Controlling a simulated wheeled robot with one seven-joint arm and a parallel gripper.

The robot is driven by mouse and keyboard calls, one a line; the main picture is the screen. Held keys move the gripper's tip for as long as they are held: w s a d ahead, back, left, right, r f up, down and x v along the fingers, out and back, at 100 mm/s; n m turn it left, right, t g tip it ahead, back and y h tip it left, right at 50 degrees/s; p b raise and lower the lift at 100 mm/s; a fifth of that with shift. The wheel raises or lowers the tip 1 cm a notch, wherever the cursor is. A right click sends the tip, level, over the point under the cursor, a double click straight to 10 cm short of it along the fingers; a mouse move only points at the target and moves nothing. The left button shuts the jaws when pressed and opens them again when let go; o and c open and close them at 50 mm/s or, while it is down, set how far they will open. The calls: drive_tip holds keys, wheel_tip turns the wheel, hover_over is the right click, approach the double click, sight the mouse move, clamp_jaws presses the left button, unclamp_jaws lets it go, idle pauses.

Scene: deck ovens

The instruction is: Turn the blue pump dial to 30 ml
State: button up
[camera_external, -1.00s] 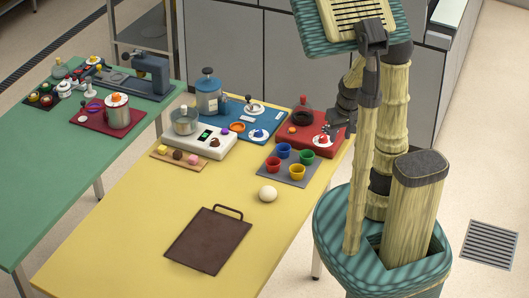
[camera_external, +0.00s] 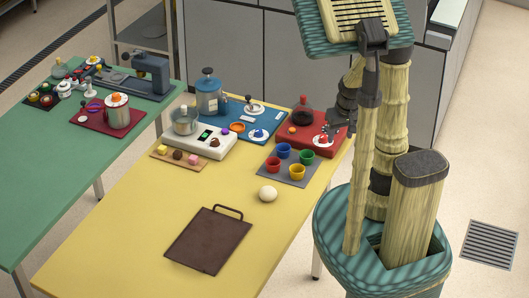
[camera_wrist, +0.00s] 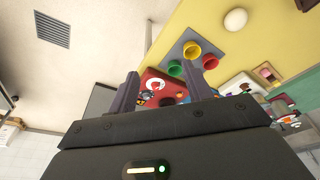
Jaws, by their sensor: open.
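A white round dial with a blue knob (camera_external: 258,134) lies at the front right of the blue mat (camera_external: 235,117). A blue pump bottle (camera_external: 208,95) stands at that mat's back left. My gripper (camera_wrist: 161,70) is open, its two dark fingers apart with nothing seen between their tips. In the external view my gripper (camera_external: 332,130) is low at the red mat (camera_external: 285,141), close to a white dial with a red knob (camera_external: 323,140), and well right of the blue dial. The red dial also shows between the fingers in the wrist view (camera_wrist: 155,84). Dial markings are too small to read.
A dark flask (camera_external: 303,112) stands on the red mat. Several coloured cups on a grey mat (camera_external: 283,178) are in front of it.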

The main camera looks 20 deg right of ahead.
drive_tip(key=w+a+r+n, duration=0.2)
drive_tip(key=w, duration=1.2)
drive_tip(key=n+g+b, duration=0.2)
drive_tip(key=n+g, duration=0.1)
drive_tip(key=n, duration=0.4)
hover_over(259, 130)
wheel_tip(259, 130, down, 6)
drive_tip(key=shift+f, duration=0.1)
drive_tip(key=shift+f, duration=0.15)
wheel_tip(259, 130, down, 17)
drive_tip(key=shift+f+b, duration=0.1)
drive_tip(key=shift+b, duration=0.3)
drive_tip(key=c, duration=1)
drive_tip(key=shift+o, duration=0.2)
